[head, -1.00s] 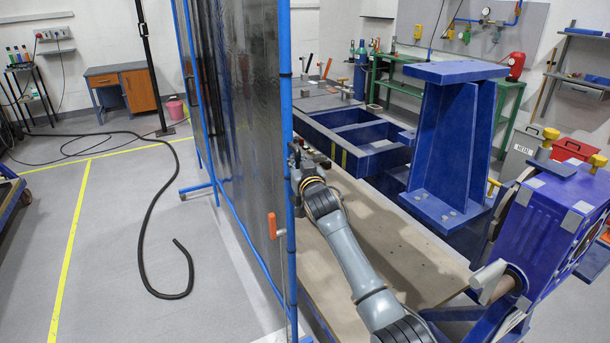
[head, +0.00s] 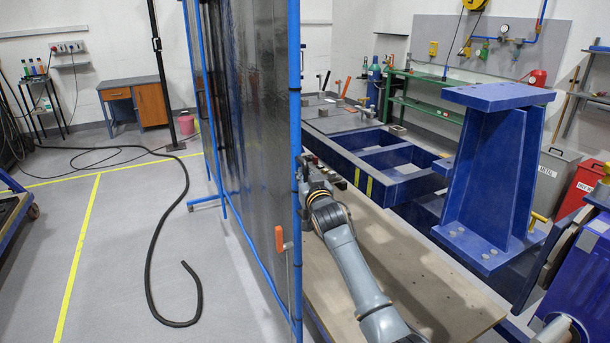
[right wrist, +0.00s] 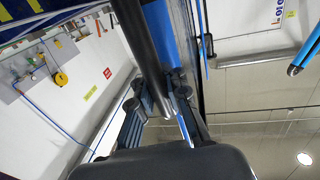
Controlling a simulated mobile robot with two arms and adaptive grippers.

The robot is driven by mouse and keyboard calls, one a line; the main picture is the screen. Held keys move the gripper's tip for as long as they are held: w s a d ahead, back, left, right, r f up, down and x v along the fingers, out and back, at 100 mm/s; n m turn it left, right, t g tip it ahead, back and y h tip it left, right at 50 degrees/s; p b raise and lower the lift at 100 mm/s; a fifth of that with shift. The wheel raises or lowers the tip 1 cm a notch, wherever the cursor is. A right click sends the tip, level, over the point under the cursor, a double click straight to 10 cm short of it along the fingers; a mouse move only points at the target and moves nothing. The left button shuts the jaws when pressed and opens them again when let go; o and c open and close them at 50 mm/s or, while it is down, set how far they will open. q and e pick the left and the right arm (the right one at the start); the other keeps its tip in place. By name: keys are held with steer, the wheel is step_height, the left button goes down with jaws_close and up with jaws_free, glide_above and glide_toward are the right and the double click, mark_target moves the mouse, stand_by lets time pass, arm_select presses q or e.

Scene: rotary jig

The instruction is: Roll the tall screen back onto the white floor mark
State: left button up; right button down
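The tall screen (head: 255,130) stands upright left of the middle in the head view, with a dark glossy sheet in a blue tube frame. My right gripper (head: 301,170) is at this post. In the right wrist view, its fingers (right wrist: 161,105) close around a dark handle bar (right wrist: 142,45) beside the blue post (right wrist: 163,35). One screen foot (head: 207,201) shows on the floor; the near foot is out of view. I see no white floor mark. My left gripper is out of view.
Yellow floor lines (head: 78,255) and a loose black hose (head: 152,245) lie on the open floor left of the screen. A wooden board (head: 400,260), a blue frame (head: 365,155) and a blue column (head: 490,180) stand close on the right. A desk (head: 138,100) is far back.

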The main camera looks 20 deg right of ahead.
steer(key=c, duration=1.3)
jaws_free()
steer(key=shift+a+f, duration=0.35)
steer(key=shift+r, duration=0.15)
steer(key=s, duration=0.4)
steer(key=s+a, duration=0.1)
steer(key=s, duration=0.7)
steer(key=shift+a, duration=0.2)
steer(key=shift+w, duration=0.1)
